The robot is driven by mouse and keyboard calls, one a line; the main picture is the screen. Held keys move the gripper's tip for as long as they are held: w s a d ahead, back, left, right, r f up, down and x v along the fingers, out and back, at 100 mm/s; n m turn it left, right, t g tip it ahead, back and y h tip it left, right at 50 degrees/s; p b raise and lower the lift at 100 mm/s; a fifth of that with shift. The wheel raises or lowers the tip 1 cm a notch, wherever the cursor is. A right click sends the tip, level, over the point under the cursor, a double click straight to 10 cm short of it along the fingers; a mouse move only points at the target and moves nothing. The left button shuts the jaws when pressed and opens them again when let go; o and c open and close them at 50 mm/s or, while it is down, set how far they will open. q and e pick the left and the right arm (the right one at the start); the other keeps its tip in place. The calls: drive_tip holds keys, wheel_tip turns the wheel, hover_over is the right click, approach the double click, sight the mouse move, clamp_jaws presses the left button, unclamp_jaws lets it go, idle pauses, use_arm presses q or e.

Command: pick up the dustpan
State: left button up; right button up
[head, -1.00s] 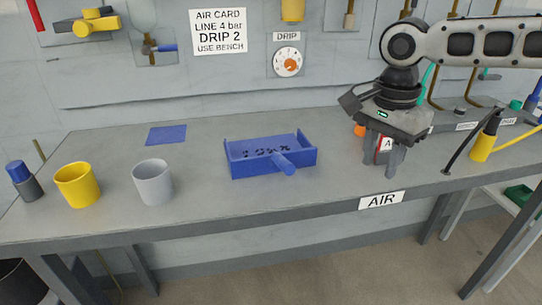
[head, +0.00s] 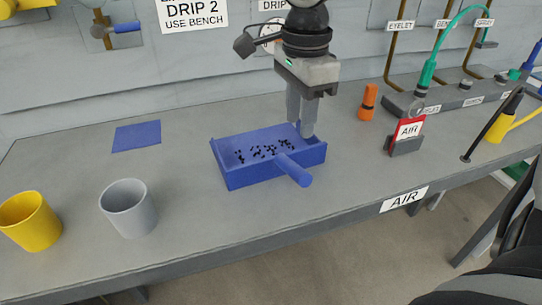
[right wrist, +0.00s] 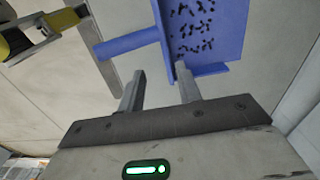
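The blue dustpan (head: 243,178) sits on the grey bench with several small dark bits in it and its round handle (head: 295,171) pointing toward the front edge. My right gripper (head: 301,127) points down at the pan's right end. In the right wrist view, my right gripper (right wrist: 156,85) has its fingers apart with nothing clamped between them. One finger overlaps the corner of the dustpan (right wrist: 222,30); the other is outside the pan, below the handle (right wrist: 127,45). Whether a finger touches the pan I cannot tell.
A grey cup (head: 128,210), a yellow cup (head: 30,222) and a flat blue square (head: 137,136) are to the left. The red-edged AIR card (head: 409,130) in its holder and an orange piece (head: 368,102) stand to the right.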

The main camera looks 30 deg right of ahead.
sight(297, 151)
wheel_tip(297, 151, down, 4)
drive_tip(key=shift+r, duration=0.2)
drive_tip(key=shift+w+d+f, duration=0.15)
drive_tip(key=shift+w+f, duration=0.05)
drive_tip(key=shift+f, duration=1.15)
drive_tip(key=shift+w+d+f, duration=0.1)
drive_tip(key=shift+w+f, duration=0.1)
drive_tip(key=shift+f, duration=1.1)
clamp_jaws()
